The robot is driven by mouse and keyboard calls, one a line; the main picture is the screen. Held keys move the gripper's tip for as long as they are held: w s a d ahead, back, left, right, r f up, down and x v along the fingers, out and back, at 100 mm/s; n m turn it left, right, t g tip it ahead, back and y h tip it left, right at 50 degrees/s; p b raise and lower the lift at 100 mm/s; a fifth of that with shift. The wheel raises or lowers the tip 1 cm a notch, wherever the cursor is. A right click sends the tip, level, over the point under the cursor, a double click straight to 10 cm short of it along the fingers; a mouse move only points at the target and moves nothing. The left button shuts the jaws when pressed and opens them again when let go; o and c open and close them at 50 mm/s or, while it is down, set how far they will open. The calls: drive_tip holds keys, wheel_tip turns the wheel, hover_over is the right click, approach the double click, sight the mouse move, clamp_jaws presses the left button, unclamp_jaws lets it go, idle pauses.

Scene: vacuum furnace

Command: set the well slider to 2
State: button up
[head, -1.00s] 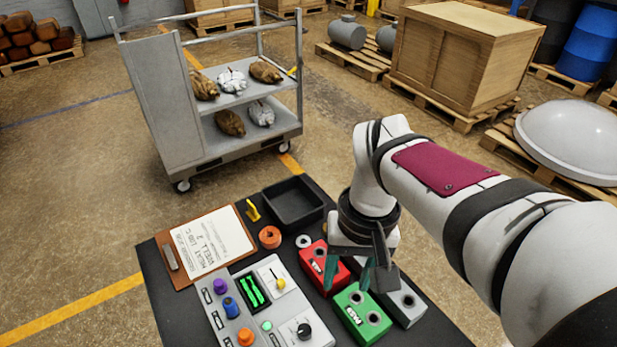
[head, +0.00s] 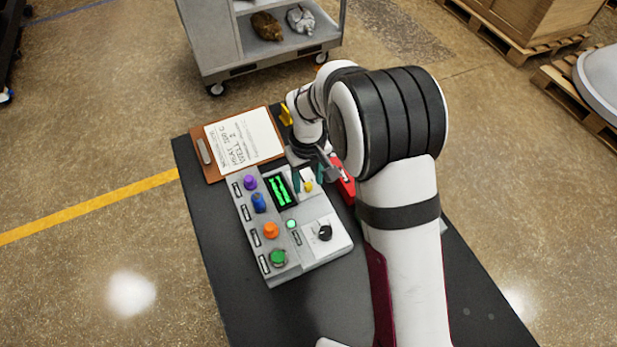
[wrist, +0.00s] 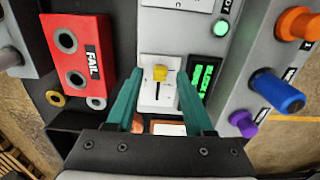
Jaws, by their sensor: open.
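The well slider has a yellow knob (head: 308,186) on a white plate of the grey control panel (head: 275,277). In the wrist view the yellow knob (wrist: 160,73) sits at the upper end of a dark slot, which runs down from it. Scale marks are too small to read. My gripper (head: 309,178) is open over the plate. Its two teal fingers (wrist: 159,78) stand on either side of the knob, with visible gaps. I cannot tell how deep the tips reach. A clipboard (head: 242,139) beside the panel carries a sheet, which appears to read "WELL 2".
The panel also has a green display (head: 283,191), purple, blue, orange and green knobs, a lit green button (head: 291,224) and a black dial (head: 325,232). A red FAIL box (wrist: 80,60) stands close beside the slider. A cart (head: 260,62) stands behind the table.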

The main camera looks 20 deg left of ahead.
drive_tip(key=shift+f, duration=0.35)
clamp_jaws()
idle(1.2)
